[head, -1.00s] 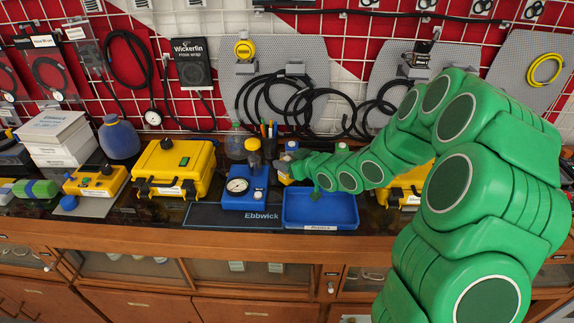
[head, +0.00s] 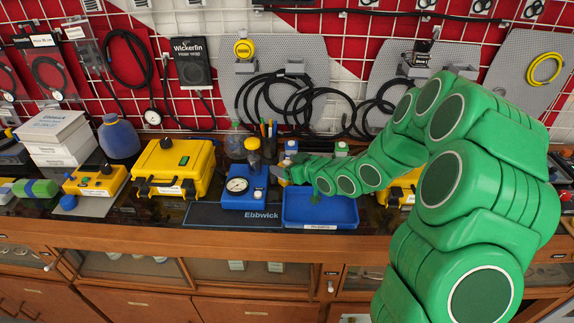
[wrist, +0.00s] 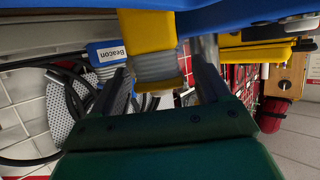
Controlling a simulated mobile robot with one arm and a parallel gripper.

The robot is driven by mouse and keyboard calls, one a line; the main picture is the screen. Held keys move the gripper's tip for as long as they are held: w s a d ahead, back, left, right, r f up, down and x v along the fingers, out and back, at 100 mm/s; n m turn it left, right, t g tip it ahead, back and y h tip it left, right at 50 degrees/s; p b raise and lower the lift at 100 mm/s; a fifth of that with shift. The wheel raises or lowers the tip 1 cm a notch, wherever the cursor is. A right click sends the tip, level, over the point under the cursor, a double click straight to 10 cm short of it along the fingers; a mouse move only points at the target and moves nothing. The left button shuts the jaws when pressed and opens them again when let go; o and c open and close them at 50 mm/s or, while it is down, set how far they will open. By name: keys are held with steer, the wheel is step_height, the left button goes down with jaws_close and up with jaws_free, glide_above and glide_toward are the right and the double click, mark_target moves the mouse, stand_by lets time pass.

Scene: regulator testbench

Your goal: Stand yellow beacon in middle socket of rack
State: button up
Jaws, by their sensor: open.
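My gripper (head: 279,174) is just right of the blue gauge block (head: 236,199), by the back left of the blue tray (head: 320,224). In the wrist view its fingers (wrist: 162,78) are apart, with a yellow body with a grey ribbed band, seemingly the yellow beacon (wrist: 150,32), between and beyond them. I cannot tell if they touch it. A blue beacon (wrist: 106,52) labelled "Beacon" shows left of it; a blue-and-white piece (head: 291,146) stands behind my gripper in the head view. A green-and-white piece (head: 341,149) stands farther right. The rack and its middle socket cannot be made out.
A yellow case (head: 175,167) stands left. Pens (head: 269,131) and a clear bottle (head: 236,143) stand behind. The dark mat (head: 205,214) in front is mostly clear.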

steer(key=shift+r, duration=0.1)
steer(key=shift+d+r, duration=0.1)
steer(key=v, duration=1.2)
